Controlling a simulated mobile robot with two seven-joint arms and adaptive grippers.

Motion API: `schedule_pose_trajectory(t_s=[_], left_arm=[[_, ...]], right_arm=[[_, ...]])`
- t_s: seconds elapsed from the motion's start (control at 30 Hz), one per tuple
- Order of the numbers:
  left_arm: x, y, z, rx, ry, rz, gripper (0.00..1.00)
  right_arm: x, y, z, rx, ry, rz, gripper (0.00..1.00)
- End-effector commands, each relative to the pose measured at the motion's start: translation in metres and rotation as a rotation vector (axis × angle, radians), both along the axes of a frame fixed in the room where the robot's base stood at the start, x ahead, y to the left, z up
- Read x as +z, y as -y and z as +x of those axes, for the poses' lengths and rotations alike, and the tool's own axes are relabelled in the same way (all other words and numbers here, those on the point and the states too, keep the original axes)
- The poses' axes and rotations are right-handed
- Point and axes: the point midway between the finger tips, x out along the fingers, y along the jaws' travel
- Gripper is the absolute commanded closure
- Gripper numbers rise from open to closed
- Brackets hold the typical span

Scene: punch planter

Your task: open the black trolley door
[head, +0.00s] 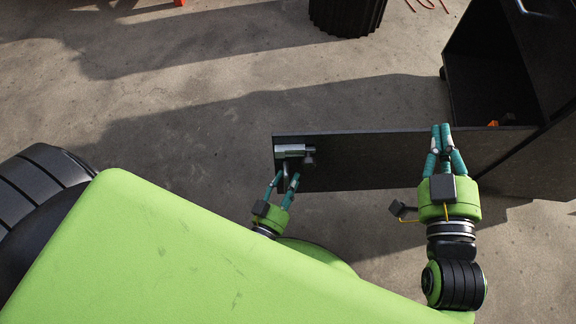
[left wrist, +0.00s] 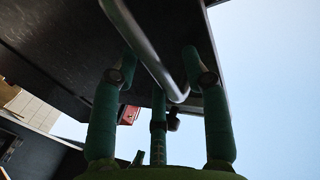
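The black trolley (head: 500,80) stands at the right of the head view, its dark inside showing. Its black door (head: 370,160) stands swung out, stretching left from the trolley. A metal handle (head: 292,150) is at the door's far left end. My left gripper (head: 284,175) is at this handle. In the left wrist view its fingers (left wrist: 160,75) are spread, with the handle bar (left wrist: 145,45) passing between them; a firm grip does not show. My right gripper (head: 441,127) has its fingertips together, overlapping the door's upper edge nearer the trolley; whether it touches the door is unclear.
A small orange item (head: 493,123) lies inside the trolley near its lower edge. A black ribbed bin (head: 347,15) stands at the top. An orange cable (head: 428,4) lies on the floor at the top right. The concrete floor (head: 220,90) beyond the door is clear.

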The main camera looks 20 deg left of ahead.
Motion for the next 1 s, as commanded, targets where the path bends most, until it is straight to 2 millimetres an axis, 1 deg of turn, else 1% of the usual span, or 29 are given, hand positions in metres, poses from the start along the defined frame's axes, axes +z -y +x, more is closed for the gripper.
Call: schedule_pose_trajectory(t_s=[0.2,0.37,0.47,0.8,0.9,1.0], left_arm=[[0.002,0.000,0.000,0.000,0.002,-0.001,0.54],[0.012,0.000,0.000,0.001,0.003,-0.001,0.54],[0.024,0.000,0.000,0.001,0.004,-0.002,0.54],[0.076,0.000,0.000,0.001,0.004,-0.001,0.54],[0.088,0.000,0.000,0.001,0.003,-0.002,0.54],[0.095,0.000,0.000,0.000,0.002,-0.001,0.54]], right_arm=[[-0.001,-0.001,0.000,0.001,-0.003,0.002,1.00],[-0.001,0.000,0.000,0.001,-0.002,0.002,1.00],[0.000,0.000,0.000,0.001,0.000,0.001,1.00],[0.000,0.000,0.000,0.001,0.000,0.001,1.00],[0.000,0.000,0.000,0.001,0.000,0.000,1.00],[0.000,0.000,0.000,0.001,0.000,0.000,1.00]])
